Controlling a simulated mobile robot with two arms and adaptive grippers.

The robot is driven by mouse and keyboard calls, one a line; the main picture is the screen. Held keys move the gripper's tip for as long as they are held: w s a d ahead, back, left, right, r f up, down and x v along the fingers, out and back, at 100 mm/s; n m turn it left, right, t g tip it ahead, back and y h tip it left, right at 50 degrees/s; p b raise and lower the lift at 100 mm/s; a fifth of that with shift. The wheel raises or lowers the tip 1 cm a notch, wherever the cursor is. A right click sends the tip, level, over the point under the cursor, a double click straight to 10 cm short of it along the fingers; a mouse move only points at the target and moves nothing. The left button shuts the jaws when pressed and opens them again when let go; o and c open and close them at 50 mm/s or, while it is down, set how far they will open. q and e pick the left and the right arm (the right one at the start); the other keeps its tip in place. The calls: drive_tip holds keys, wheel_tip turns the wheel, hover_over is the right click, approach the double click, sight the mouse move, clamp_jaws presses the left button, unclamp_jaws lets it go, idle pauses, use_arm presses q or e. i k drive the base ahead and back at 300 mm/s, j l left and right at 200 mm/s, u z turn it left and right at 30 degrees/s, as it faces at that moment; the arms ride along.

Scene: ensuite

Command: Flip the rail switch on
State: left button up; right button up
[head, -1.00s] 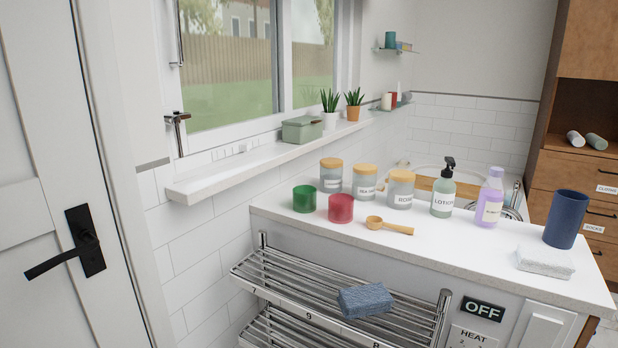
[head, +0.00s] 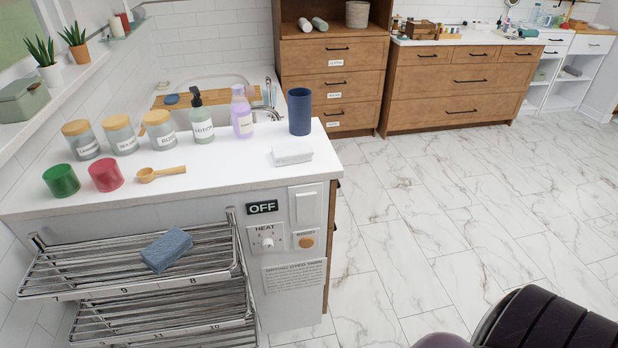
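A white switch plate with a wide rocker (head: 306,206) is on the front panel of the white counter, near its right corner. A dark sign reading OFF (head: 262,207) is just left of it. Below the sign is a HEAT plate with a white knob (head: 267,243), and beside that a small plate with a round orange-brown button (head: 306,242). The chrome towel rail (head: 90,268) is left of these controls, with a folded blue cloth or sponge (head: 166,249) on its top tier. Neither of my grippers is in view.
On the counter top (head: 225,172) stand jars, bottles, a green cup (head: 61,180), a red cup (head: 106,174), a wooden scoop (head: 160,173) and a blue tumbler (head: 299,111). Marble floor (head: 430,210) is open to the right. A dark ribbed object (head: 550,325) is at bottom right.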

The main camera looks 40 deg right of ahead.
sight(306, 203)
drive_tip(key=z, duration=1.1)
